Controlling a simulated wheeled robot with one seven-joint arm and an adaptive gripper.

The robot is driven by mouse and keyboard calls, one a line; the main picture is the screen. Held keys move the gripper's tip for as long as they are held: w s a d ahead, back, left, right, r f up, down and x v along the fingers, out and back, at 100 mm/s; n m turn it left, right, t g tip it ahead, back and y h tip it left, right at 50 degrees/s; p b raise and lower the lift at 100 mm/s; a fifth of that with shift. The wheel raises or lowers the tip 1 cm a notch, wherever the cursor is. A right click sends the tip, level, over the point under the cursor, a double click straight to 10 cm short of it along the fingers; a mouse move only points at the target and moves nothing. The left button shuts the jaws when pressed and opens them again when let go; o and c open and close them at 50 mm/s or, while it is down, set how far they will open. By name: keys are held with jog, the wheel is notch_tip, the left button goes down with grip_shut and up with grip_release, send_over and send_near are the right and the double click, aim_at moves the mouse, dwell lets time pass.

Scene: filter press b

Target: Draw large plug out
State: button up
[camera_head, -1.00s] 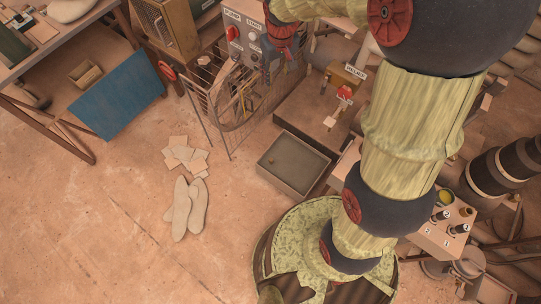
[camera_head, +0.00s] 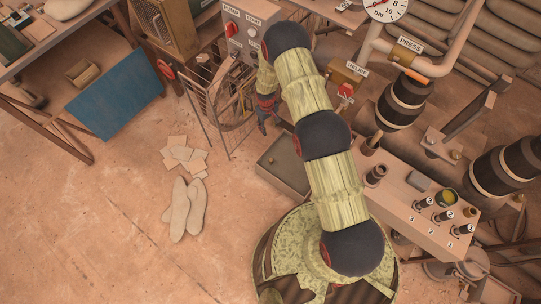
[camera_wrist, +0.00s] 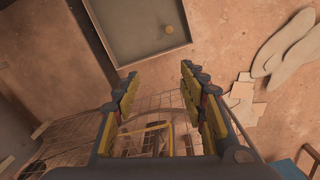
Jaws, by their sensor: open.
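On the pale bench at the right in the head view stand a brown-rimmed upright cylinder (camera_head: 375,174) and a thinner upright piece (camera_head: 371,145). I cannot tell for sure whether either is the large plug. Several smaller dark pegs (camera_head: 423,204) stand by the labels 1, 2 and 3. My gripper (camera_head: 264,121) hangs over the wire cage, left of the bench and well apart from these pieces. In the wrist view my gripper (camera_wrist: 160,92) is open, with nothing between its fingers.
A shallow grey tray (camera_head: 272,181) lies between my gripper and the bench; in the wrist view the tray (camera_wrist: 118,43) holds a small round piece (camera_wrist: 168,28). A wire cage (camera_head: 211,106) and control box (camera_head: 247,30) stand close by.

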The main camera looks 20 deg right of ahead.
jog(key=n, duration=0.2)
send_over(271, 160)
notch_tip(271, 160, down, 22)
jog(key=shift+w+a+f+b, duration=0.1)
jog(key=shift+b, duration=0.35)
notch_tip(271, 160, down, 8)
jog(key=b, duration=0.3)
jog(key=shift+r, duration=0.2)
jog(key=shift+c, duration=0.7)
grip_shut()
